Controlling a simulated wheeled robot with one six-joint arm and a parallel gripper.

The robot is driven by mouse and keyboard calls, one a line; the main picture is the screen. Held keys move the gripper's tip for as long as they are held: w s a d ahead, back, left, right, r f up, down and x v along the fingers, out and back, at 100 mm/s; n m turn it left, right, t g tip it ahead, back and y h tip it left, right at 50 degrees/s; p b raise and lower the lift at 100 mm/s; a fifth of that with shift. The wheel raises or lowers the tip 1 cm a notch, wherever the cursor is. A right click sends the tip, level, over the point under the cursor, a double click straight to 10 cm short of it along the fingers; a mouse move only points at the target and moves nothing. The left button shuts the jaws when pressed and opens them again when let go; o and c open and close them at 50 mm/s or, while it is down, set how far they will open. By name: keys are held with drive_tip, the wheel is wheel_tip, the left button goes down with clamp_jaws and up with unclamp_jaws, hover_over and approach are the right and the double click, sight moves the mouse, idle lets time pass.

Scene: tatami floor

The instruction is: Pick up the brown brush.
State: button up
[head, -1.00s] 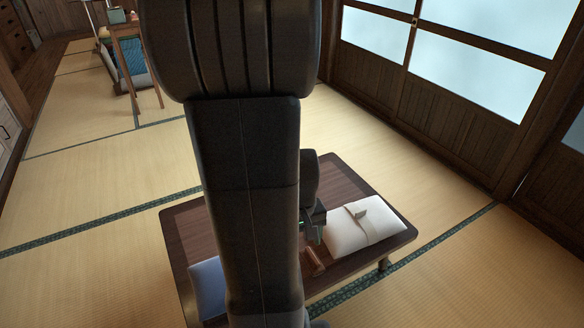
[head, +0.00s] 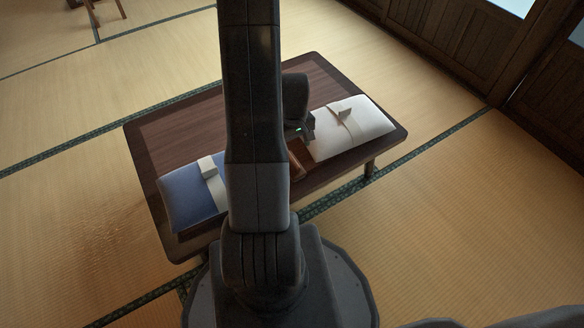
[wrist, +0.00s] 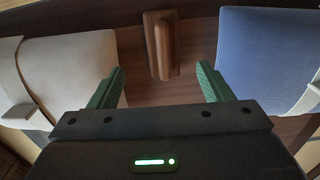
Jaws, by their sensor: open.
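The brown brush (wrist: 162,45) lies on the low dark wooden table (head: 150,140), between a white bundle and a blue bundle. In the wrist view it shows at the top middle, ahead of and between the two green fingers. My gripper (wrist: 160,88) is open and empty, with its fingers spread apart. In the head view part of the brush (head: 297,170) shows beside my arm, and my arm hides the rest. My fingertips are hard to make out there.
The white wrapped bundle (head: 372,134) lies on the table's right part, and the blue wrapped bundle (head: 186,200) on its left part. In the wrist view the white bundle (wrist: 75,65) is left of the fingers and the blue one (wrist: 265,50) right. Tatami floor (head: 460,220) around the table is clear.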

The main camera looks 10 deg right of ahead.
drive_tip(key=f+b, duration=0.1)
drive_tip(key=f, duration=0.1)
drive_tip(key=f+b, duration=0.1)
drive_tip(key=f, duration=0.2)
drive_tip(key=f+b, duration=0.1)
drive_tip(key=f, duration=0.1)
drive_tip(key=shift+w+a+f, duration=0.1)
drive_tip(key=shift+a+f, duration=0.2)
drive_tip(key=shift+f, duration=0.1)
drive_tip(key=shift+r, duration=0.1)
drive_tip(key=c, duration=1.1)
wheel_tip(320, 180, up, 10)
drive_tip(key=p, duration=0.4)
drive_tip(key=shift+c, duration=0.2)
